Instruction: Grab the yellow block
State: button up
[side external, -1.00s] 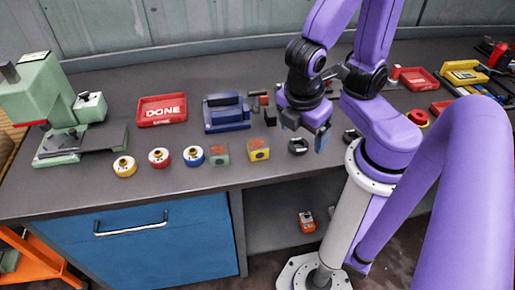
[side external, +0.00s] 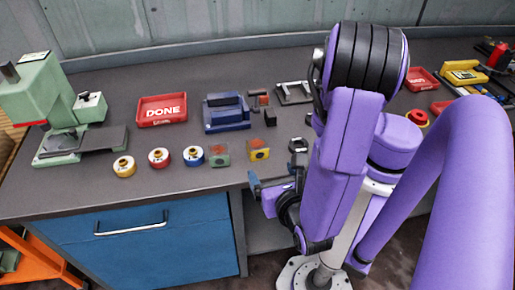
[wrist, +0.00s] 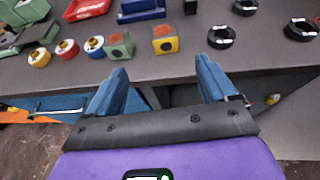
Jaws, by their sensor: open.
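The yellow block (side external: 258,149) sits near the front edge of the workbench, with a reddish-brown top and a dark round spot on its front. My gripper (side external: 272,181) is just off the front edge of the bench, below and to the right of the block. In the wrist view my gripper (wrist: 161,78) has its two blue fingers wide apart with nothing between them. The gripper and the block are apart.
A green block (side external: 218,155) stands close left of the yellow one. A black ring (side external: 298,145) is to the right. Behind are a blue vise (side external: 227,114) and a red DONE tray (side external: 162,110). The bench's front edge lies near the fingers.

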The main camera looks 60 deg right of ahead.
send_near(257, 143)
jog(key=x, duration=0.4)
jog(key=shift+w+a+f, duration=0.15)
jog(key=shift+a, duration=0.1)
jog(key=shift+d+x, duration=0.3)
jog(key=shift+x, duration=2.3)
jog(key=c, duration=1.2)
jog(key=shift+c, duration=1)
jog(key=shift+r, duration=0.25)
